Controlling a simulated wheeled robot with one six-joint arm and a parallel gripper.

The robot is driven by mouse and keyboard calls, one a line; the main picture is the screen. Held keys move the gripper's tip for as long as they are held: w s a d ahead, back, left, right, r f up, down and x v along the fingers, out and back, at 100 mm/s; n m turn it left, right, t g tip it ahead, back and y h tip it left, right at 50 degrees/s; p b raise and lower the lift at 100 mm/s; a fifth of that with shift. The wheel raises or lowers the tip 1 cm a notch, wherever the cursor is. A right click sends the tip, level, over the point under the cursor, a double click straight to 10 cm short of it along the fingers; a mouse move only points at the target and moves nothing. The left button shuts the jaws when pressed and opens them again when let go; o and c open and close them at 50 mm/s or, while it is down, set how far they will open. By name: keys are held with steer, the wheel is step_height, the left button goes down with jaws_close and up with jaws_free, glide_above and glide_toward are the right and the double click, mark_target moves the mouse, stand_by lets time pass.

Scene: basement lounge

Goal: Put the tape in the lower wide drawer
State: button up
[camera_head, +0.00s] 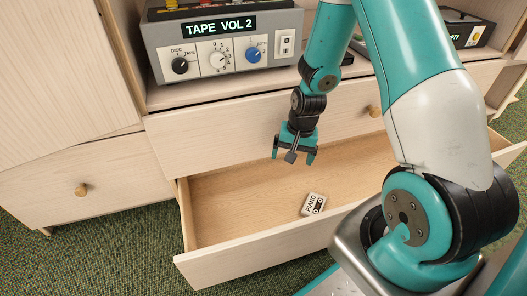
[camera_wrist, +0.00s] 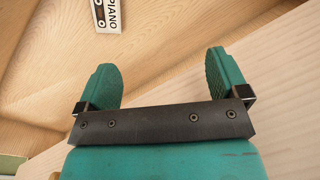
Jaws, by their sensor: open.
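The tape (camera_head: 313,204), a small pale cassette labelled PIANO, lies flat on the floor of the lower wide drawer (camera_head: 222,262), which is pulled open. In the wrist view part of the tape (camera_wrist: 103,14) shows at the top edge, beyond my fingertips. My gripper (camera_head: 294,158) hangs above the open drawer near its back, up and left of the tape in the head view. The fingers are apart with nothing between them, also in the wrist view (camera_wrist: 166,72).
A shut drawer front (camera_head: 220,135) with a wooden knob stands just above and behind the open drawer. A grey deck (camera_head: 225,50) reading TAPE VOL 2 sits on the shelf. Another shut drawer (camera_head: 100,190) is at left. Green carpet (camera_head: 90,260) lies in front.

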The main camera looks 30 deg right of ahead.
steer(key=a+r+n+y, duration=0.1)
steer(key=a+r+n, duration=0.3)
steer(key=a+r, duration=0.65)
steer(key=s+a+r+n+y, duration=0.1)
steer(key=s+a+r+n, duration=0.4)
steer(key=s+r, duration=0.3)
steer(key=s+a+r+n+y, duration=0.1)
steer(key=s+a+r+n, duration=0.5)
steer(key=s+r, duration=0.2)
steer(key=shift+s+a+g, duration=0.15)
steer(key=shift+s+g, duration=0.25)
steer(key=shift+s, duration=0.4)
steer(key=shift+r, duration=0.15)
